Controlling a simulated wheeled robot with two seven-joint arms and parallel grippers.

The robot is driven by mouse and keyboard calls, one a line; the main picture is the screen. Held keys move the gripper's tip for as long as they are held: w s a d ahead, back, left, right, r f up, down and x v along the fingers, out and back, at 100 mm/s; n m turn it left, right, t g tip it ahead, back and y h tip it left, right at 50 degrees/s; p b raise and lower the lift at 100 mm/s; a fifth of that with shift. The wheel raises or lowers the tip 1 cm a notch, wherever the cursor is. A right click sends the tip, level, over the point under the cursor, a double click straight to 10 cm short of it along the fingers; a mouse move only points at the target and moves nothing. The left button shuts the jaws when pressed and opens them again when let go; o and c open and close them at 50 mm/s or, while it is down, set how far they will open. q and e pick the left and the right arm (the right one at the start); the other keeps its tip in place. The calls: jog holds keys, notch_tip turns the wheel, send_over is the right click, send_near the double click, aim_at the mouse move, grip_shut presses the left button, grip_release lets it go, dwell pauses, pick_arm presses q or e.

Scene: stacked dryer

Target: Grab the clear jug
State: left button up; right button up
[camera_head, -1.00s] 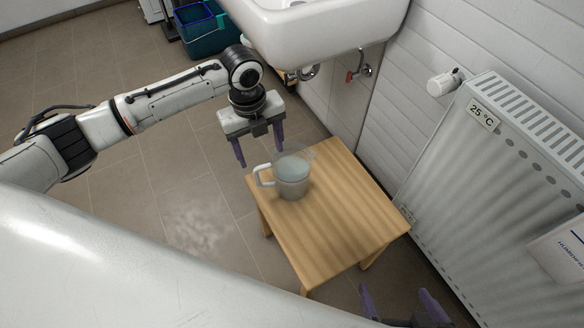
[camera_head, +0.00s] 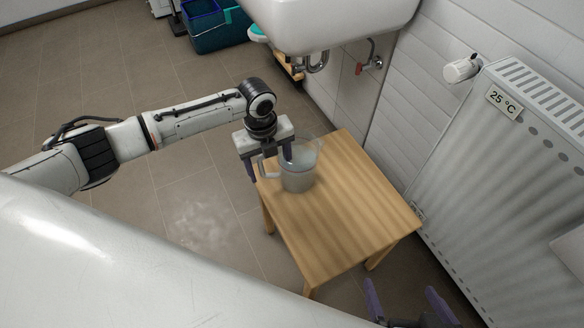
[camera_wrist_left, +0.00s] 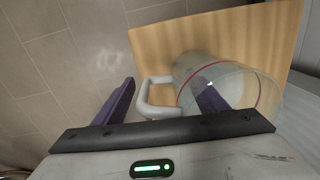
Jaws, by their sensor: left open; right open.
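The clear jug (camera_head: 299,174) stands upright on the small wooden table (camera_head: 345,215), near its far left corner. It is see-through with a whitish handle on its left side. In the left wrist view the jug (camera_wrist_left: 240,88) lies to the right and its handle (camera_wrist_left: 151,98) shows between my fingers. My left gripper (camera_head: 268,172) is open at the handle, one finger on each side; the right finger overlaps the jug's body in view. I cannot tell whether it touches. My right gripper (camera_head: 410,300) is open and empty at the bottom edge, in front of the table.
A white sink (camera_head: 330,22) with pipes hangs behind the table. A radiator (camera_head: 500,180) stands on the right along the wall. A blue-green bucket (camera_head: 215,28) is at the back. The front part of the tabletop and the floor to the left are clear.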

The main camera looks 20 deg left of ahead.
pick_arm(q)
jog(key=shift+f, duration=0.4)
jog(key=shift+c, duration=0.2)
grip_shut()
jog(key=shift+w+r, duration=0.15)
jog(key=shift+r, duration=0.05)
